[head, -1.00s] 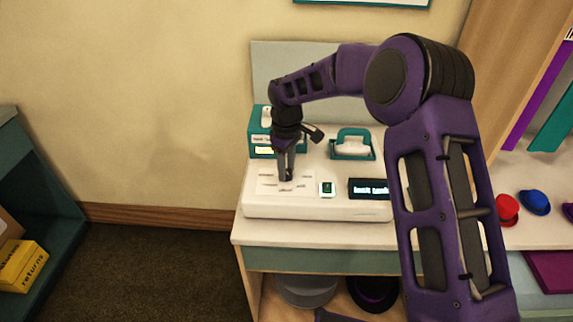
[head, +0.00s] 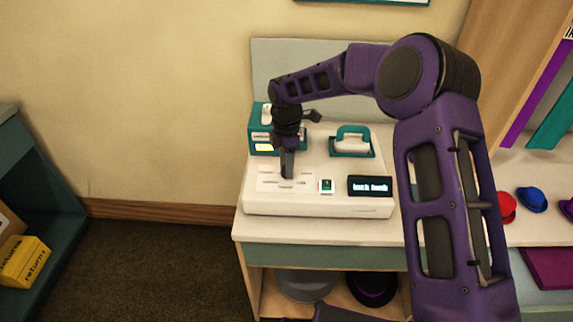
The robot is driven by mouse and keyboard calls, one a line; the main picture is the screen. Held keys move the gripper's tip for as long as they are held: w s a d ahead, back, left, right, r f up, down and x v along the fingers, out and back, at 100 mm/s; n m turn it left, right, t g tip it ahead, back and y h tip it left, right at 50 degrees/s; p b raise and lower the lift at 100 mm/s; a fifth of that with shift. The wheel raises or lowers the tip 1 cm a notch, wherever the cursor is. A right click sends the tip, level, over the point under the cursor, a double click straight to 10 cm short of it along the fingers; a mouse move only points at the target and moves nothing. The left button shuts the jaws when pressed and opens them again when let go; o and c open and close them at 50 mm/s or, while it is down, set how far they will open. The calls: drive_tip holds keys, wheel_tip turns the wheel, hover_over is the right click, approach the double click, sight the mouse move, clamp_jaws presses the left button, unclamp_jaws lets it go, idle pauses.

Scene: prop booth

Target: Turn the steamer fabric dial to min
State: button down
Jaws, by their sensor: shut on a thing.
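The steamer (head: 346,208) is a wide white console on the counter. A pale label panel (head: 268,183) with small dark print lies at the left of its top. My gripper (head: 287,176) points straight down over that panel, with its fingers shut on the fabric dial. The dial itself is hidden between and behind the fingers, so its pointer and setting cannot be read. Right of the panel are a small switch with a green face (head: 327,186) and a dark display (head: 370,186) with lit text too small to read surely.
A teal-handled steam head (head: 352,142) rests at the back of the console. A teal and white box (head: 262,130) stands at the back left. Red and blue small hats (head: 532,199) lie on the counter at right. Larger hats (head: 372,288) sit on the shelf below.

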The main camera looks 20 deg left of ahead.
drive_tip(key=shift+r+n, duration=0.1)
drive_tip(key=shift+n, duration=1.9)
drive_tip(key=c, duration=0.5)
unclamp_jaws()
wheel_tip(320, 180, up, 17)
drive_tip(key=shift+r, duration=0.2)
